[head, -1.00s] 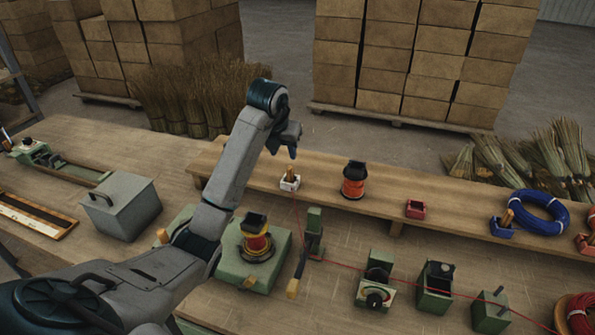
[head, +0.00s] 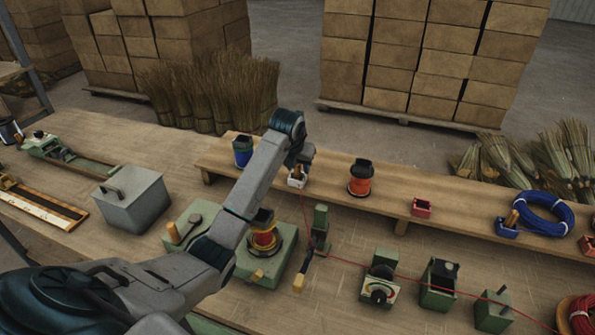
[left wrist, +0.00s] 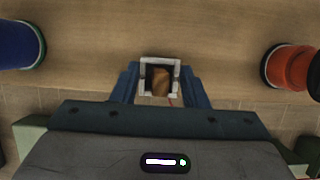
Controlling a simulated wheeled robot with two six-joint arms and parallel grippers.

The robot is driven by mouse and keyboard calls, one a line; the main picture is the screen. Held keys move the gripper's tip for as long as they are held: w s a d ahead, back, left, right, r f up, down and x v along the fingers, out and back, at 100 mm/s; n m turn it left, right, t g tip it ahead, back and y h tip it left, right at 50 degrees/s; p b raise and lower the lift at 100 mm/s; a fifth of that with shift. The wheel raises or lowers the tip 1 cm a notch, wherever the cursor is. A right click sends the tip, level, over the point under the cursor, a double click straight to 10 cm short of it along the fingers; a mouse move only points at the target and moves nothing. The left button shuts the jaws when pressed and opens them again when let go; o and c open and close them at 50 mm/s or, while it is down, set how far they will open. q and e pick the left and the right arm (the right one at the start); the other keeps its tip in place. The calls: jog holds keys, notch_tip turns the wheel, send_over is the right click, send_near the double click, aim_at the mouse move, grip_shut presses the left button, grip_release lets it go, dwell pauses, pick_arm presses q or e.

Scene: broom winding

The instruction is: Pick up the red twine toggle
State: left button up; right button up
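The wooden toggle (left wrist: 160,82) with red twine stands in a small white holder (head: 296,182) on the raised wooden shelf. In the left wrist view the square white holder (left wrist: 146,67) sits between my finger tips, with the toggle inside its frame. My left gripper (left wrist: 160,88) is open, one blue finger on each side. In the head view my left gripper (head: 302,160) is right above the holder and partly hides the toggle. Whether the fingers touch anything cannot be told. My right gripper is not in view.
A blue spool (head: 243,151) stands left of the holder and an orange-red spool (head: 360,181) right of it. Red twine (head: 420,284) runs across the bench past a green post (head: 320,230). An empty red holder (head: 421,207) and a blue coil (head: 545,210) are further right.

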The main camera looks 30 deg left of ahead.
pick_arm(q)
jog(key=shift+c, duration=1.1)
grip_shut()
jog(key=shift+r, duration=0.1)
